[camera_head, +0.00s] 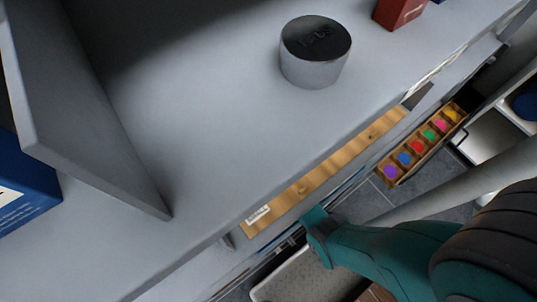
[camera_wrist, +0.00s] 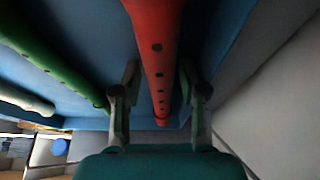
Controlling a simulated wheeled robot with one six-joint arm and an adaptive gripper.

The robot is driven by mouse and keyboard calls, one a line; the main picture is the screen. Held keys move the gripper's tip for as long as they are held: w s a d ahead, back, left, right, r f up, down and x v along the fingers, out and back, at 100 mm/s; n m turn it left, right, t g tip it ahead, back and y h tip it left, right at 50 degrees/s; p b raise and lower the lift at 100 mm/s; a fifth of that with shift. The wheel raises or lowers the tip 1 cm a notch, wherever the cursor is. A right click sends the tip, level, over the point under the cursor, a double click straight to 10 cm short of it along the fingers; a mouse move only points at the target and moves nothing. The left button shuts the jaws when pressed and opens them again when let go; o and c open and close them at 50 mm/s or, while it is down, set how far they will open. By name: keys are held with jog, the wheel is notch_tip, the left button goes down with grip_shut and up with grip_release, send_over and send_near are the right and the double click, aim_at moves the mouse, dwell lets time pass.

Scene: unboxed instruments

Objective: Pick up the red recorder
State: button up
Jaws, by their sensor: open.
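The red recorder (camera_wrist: 152,25) is a long red tube with dark holes in the wrist view. It runs from the top edge down between the two fingers of my gripper (camera_wrist: 159,78). The fingers are open, one on each side of the recorder, with a gap visible beside it. I cannot tell how far the fingertips are from it in depth. In the head view the recorder does not show, and my teal arm reaches down behind the counter edge, where its end is hidden.
A green recorder (camera_wrist: 45,55) and a white one (camera_wrist: 25,99) lie left of the red one, against a blue surface (camera_wrist: 100,35). A grey wall (camera_wrist: 260,85) is on the right. In the head view, a round metal tin (camera_head: 312,68) stands on the grey counter (camera_head: 210,120).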

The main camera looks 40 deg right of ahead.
grip_shut()
jog(key=shift+r, duration=0.1)
